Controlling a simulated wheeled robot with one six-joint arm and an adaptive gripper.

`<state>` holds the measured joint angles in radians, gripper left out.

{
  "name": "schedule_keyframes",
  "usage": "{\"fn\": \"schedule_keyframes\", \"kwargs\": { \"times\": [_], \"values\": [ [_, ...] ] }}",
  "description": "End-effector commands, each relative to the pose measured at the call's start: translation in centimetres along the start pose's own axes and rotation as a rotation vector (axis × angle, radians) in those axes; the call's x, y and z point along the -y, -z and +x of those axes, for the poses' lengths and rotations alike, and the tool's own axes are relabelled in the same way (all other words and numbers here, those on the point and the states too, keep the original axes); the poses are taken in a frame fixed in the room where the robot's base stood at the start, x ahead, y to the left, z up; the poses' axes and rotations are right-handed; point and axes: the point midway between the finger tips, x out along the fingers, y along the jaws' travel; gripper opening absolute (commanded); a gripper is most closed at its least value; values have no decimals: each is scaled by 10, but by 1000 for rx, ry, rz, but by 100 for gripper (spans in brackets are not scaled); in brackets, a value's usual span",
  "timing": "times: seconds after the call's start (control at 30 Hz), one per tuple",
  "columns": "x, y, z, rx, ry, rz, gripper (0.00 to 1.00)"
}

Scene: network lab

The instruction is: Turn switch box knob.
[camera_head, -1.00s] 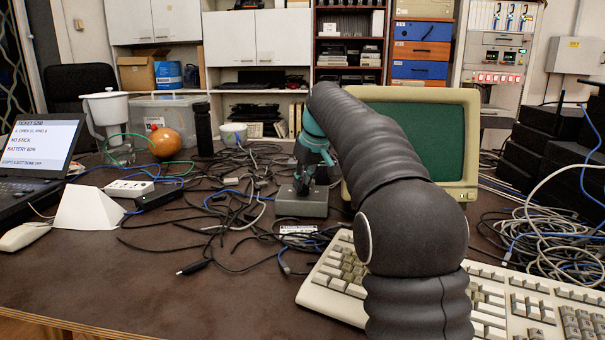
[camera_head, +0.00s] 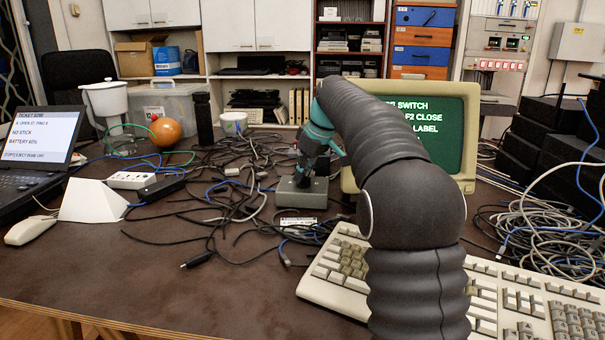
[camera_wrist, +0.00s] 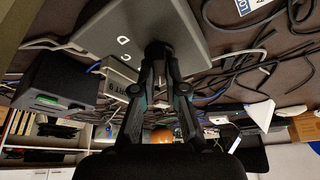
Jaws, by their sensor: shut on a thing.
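The grey switch box (camera_head: 296,199) sits on the table among cables, left of the monitor. It also shows at the top of the wrist view (camera_wrist: 130,22), with small white marks on its face. Its dark knob (camera_wrist: 157,50) is mostly hidden between my fingertips. My gripper (camera_head: 303,178) points down at the box top, and in the wrist view (camera_wrist: 158,64) its two black fingers close on the knob. In the head view the arm and fingers cover the knob, so its pointing direction cannot be read.
The monitor (camera_head: 468,135) shows green-screen text, partly behind my arm. A keyboard (camera_head: 340,272) lies in front. Tangled black cables (camera_head: 215,215) surround the box. A white pyramid (camera_head: 92,201), laptop (camera_head: 35,140) and orange ball (camera_head: 166,131) are left. The front left tabletop is bare.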

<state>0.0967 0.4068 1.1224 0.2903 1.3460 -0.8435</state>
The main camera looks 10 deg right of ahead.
Motion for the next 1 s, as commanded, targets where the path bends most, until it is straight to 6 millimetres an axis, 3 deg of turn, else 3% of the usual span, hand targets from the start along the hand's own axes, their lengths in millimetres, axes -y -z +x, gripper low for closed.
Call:
{"fn": "schedule_keyframes", "kwargs": {
  "times": [0.07,0.1,0.2,0.5,0.63,1.0],
  "values": [
    [0,1,-1,-3,-1,0,0],
    [0,1,-1,-3,-1,0,16],
    [0,1,-1,-2,-1,0,37],
    [0,0,-1,-1,-1,1,37],
    [-1,0,-10,-2,-2,1,37],
    [-1,1,-79,-4,-4,0,37]
  ]
}}
